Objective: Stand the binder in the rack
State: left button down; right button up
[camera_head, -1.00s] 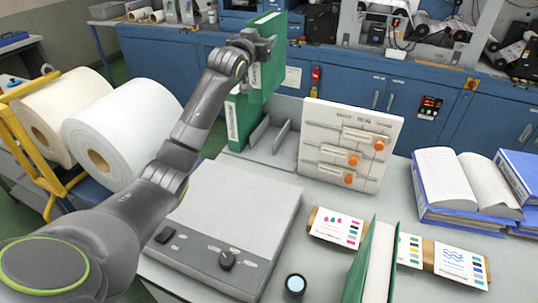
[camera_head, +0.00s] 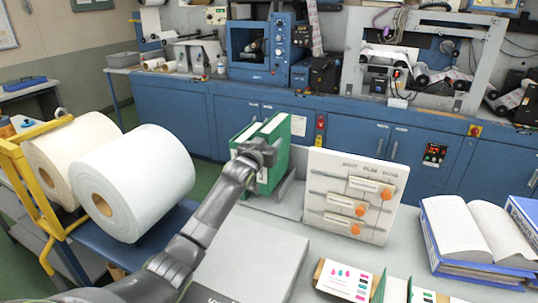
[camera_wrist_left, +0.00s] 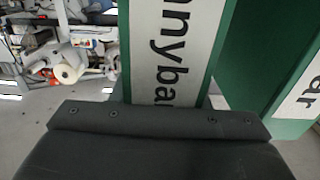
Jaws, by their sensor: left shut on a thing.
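My left gripper (camera_head: 262,152) is shut on a green binder (camera_head: 277,140) with a white label on its spine. The binder is upright over or in the grey rack (camera_head: 288,186), its top about level with a second green binder (camera_head: 240,138) close on its left. My gripper and arm hide its lower end, so I cannot tell whether it rests on the rack floor. In the left wrist view, the dark jaw (camera_wrist_left: 160,120) lies across the held binder's lettered spine (camera_wrist_left: 172,45), with the other binder (camera_wrist_left: 262,50) to the right. My right gripper is not in view.
A white board with orange knobs (camera_head: 352,195) stands right of the rack. A grey flat-topped device (camera_head: 255,262) lies in front, under my arm. Large white rolls (camera_head: 135,185) are at left. An open book (camera_head: 468,230) and cards (camera_head: 345,280) occupy the right and front.

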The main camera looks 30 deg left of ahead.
pick_arm(q)
jog(key=shift+f, duration=2.25)
jog(key=c, duration=0.8)
grip_release()
jog(key=shift+s+f, duration=0.1)
jog(key=shift+s+d+p, duration=0.2)
jog(key=shift+s+p, duration=1.7)
jog(key=shift+s, duration=1.1)
jog(key=shift+s+d+p, duration=0.15)
jog(key=shift+s+p, duration=1.75)
jog(key=shift+s, duration=1.1)
